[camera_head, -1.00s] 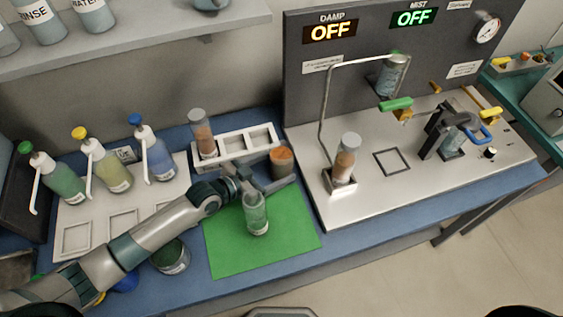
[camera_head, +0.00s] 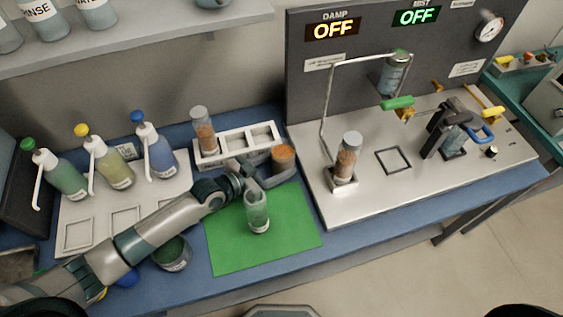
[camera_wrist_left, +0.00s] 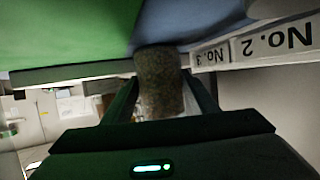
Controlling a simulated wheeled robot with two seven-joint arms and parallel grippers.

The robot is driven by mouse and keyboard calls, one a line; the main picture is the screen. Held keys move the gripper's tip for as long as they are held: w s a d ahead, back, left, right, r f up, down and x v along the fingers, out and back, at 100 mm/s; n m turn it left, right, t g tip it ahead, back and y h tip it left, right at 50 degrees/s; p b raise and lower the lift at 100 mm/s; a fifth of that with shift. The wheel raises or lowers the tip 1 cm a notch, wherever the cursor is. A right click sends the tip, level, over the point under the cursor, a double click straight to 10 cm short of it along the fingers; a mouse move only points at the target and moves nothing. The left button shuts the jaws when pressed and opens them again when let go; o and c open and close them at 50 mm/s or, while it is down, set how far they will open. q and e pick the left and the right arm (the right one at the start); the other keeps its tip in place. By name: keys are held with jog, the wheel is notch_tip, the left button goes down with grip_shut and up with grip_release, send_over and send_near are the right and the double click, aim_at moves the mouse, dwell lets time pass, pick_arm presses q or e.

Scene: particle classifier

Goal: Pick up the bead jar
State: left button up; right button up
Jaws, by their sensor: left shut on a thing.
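A clear jar with a greenish, see-through body (camera_head: 258,214) stands upright over the green mat (camera_head: 225,255). Whether its base touches the mat is hard to tell. My left gripper (camera_head: 252,184) is shut on this jar near its upper part. In the left wrist view the jar (camera_wrist_left: 160,82) sits between the two fingers (camera_wrist_left: 162,98) and looks grainy and brownish-green. My right gripper is not in view.
A white rack (camera_head: 235,149) holds a jar of orange-brown grains (camera_head: 203,133). An orange-topped cup (camera_head: 283,158) stands close behind the gripper. Pump bottles (camera_head: 155,158) are at left. The metal apparatus (camera_head: 365,195) with another grain jar (camera_head: 347,160) is at right.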

aim_at(274, 155)
pick_arm(q)
jog(key=shift+r, duration=0.4)
jog(key=shift+r+b, duration=0.3)
jog(key=shift+r, duration=2.15)
notch_tip(274, 155, up, 12)
jog(key=b, duration=0.1)
jog(key=shift+b, duration=0.4)
jog(key=shift+r, duration=0.2)
